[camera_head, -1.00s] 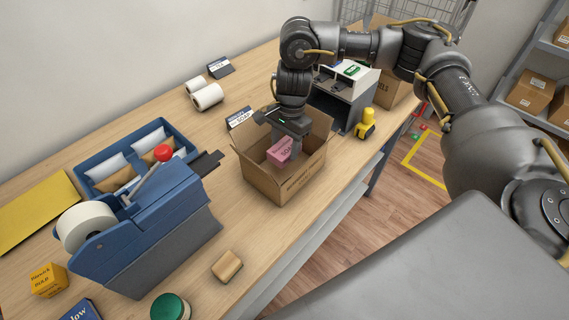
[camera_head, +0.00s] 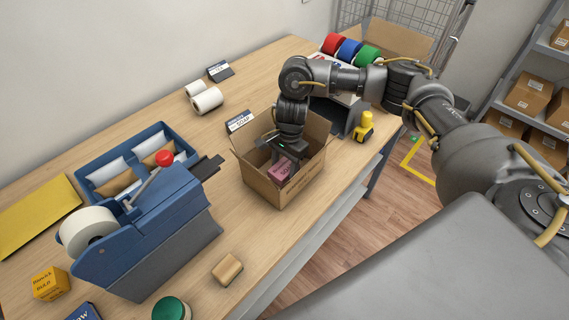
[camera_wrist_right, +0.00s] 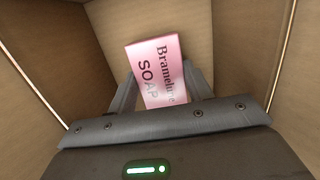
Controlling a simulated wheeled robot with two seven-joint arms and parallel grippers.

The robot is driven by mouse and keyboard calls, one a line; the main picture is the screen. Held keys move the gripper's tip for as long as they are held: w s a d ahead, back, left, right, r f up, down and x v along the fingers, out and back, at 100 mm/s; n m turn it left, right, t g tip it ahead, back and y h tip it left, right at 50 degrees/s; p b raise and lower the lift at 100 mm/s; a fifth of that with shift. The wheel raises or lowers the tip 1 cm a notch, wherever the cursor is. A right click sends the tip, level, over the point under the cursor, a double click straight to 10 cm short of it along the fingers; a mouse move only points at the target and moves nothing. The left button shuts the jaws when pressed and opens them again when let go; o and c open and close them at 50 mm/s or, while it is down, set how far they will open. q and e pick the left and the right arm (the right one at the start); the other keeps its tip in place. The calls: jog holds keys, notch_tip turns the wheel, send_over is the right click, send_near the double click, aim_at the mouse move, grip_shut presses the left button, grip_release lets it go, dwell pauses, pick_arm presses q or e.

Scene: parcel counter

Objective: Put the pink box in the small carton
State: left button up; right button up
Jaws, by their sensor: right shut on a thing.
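The pink box (camera_head: 281,169), a soap box, is inside the open small carton (camera_head: 275,192) on the counter. My right gripper (camera_head: 278,163) reaches down into the carton and is shut on the pink box. In the right wrist view the pink box (camera_wrist_right: 158,72) shows its "SOAP" lettering between my right gripper's fingers (camera_wrist_right: 163,88), with the carton walls (camera_wrist_right: 240,45) around it. I cannot tell whether the box touches the carton floor. My left gripper is out of view.
A blue tape dispenser (camera_head: 150,240) and a blue tray of pouches (camera_head: 108,165) stand left of the carton. A yellow bottle (camera_head: 364,128) stands to its right.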

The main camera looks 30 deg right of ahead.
aim_at(289, 163)
jog(key=shift+f, duration=0.2)
jog(key=o, duration=1)
jog(key=shift+r, duration=0.15)
jog(key=shift+w+r, duration=0.1)
jog(key=shift+r, duration=0.15)
notch_tip(289, 163, up, 12)
jog(key=d+b, duration=0.1)
jog(key=b, duration=0.1)
jog(key=shift+w+d+f, duration=0.25)
jog(key=shift+d, duration=0.1)
